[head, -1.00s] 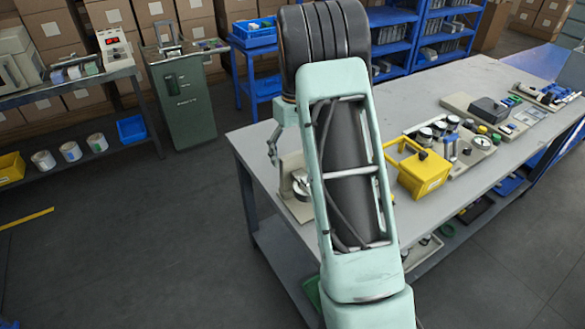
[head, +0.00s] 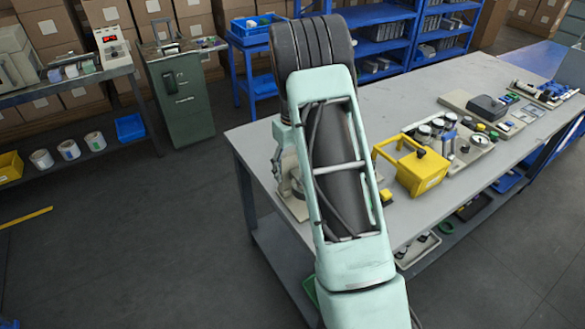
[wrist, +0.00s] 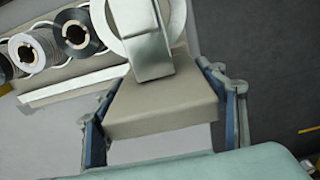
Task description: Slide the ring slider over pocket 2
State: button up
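In the wrist view my gripper (wrist: 156,88) is open. Its two blue-grey fingers stand on either side of a beige base (wrist: 162,113); I cannot tell whether they touch it. On the base stand a white ring (wrist: 118,28) and a grey metal bracket (wrist: 150,45). I cannot tell whether this ring is the ring slider, and no numbered pocket can be made out. In the head view the beige base (head: 295,206) shows at the near left end of the table, partly behind my arm, which hides most of my gripper.
Several spools (wrist: 74,33) lie behind the base in the wrist view. In the head view a yellow bin (head: 421,172), gauges (head: 480,140) and other devices line the grey table's (head: 385,98) right side. The table's far middle is clear.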

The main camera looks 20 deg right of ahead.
jog(key=c, duration=1)
jog(key=shift+o, duration=0.2)
jog(key=w+d, duration=0.1)
jog(key=d, duration=0.4)
jog(key=w+d, duration=0.1)
jog(key=d, duration=0.4)
jog(key=w+d, duration=0.1)
jog(key=d, duration=0.5)
jog(key=shift+w+d, duration=0.1)
jog(key=o, duration=1.7)
jog(key=shift+r, duration=0.1)
notch_tip(320, 180, up, 12)
jog(key=shift+f, duration=0.1)
